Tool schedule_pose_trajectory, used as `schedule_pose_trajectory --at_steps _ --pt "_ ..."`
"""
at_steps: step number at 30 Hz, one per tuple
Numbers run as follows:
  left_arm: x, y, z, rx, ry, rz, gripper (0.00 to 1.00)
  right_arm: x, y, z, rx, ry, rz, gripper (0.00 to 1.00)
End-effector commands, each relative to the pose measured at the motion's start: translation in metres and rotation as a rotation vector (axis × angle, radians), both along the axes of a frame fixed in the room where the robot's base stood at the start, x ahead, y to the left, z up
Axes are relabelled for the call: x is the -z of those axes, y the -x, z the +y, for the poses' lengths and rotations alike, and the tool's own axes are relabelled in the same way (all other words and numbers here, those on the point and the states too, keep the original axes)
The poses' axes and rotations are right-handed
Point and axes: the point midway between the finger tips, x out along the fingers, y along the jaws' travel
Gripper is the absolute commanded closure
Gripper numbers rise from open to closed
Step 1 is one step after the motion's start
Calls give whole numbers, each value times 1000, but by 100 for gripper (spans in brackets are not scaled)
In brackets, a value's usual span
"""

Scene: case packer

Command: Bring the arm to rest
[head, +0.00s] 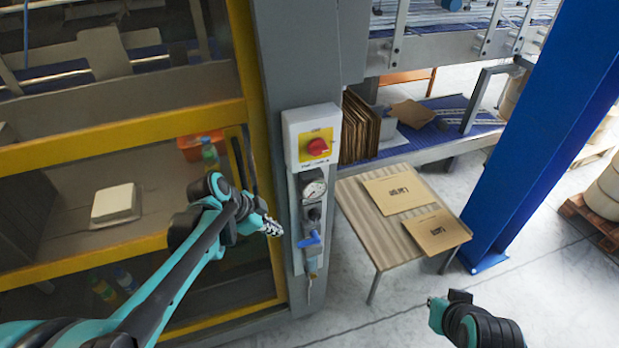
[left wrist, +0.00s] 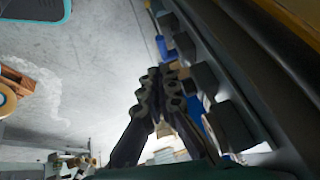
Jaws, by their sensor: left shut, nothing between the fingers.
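My left arm reaches in from the lower left of the head view. Its gripper (head: 272,228) is shut and empty, just in front of the grey machine post, left of the blue-handled valve (head: 309,239). In the left wrist view the two dark fingers (left wrist: 164,82) meet at their tips with nothing between them. Part of my right arm shows at the lower right of the head view; its gripper fingers do not show.
A yellow-framed machine (head: 120,137) stands at left. A small table (head: 362,227) with flat cartons (head: 398,189) and a blue column (head: 543,130) stand at right. Floor between table and post is clear.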

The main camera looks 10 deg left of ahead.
Motion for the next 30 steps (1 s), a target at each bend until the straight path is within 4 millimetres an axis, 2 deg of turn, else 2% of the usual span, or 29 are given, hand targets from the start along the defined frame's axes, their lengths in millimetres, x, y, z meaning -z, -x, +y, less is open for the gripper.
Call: schedule_pose_trajectory --at_steps 5,8,15,21,25,30 --pt "0 2 -1 -11 0 2 100 1 0 0 0 0 0 100" --pt "-2 12 -8 -80 2 22 100 3 0 0 0 0 0 100" --pt "-6 69 -30 -509 39 67 100 14 0 0 0 0 0 100" --pt "-1 108 -36 -841 138 28 100 21 0 0 0 0 0 100" --pt "1 120 -37 -959 197 1 100 23 0 0 0 0 0 100" --pt "2 124 -37 -1013 229 -10 100 23 0 0 0 0 0 100"
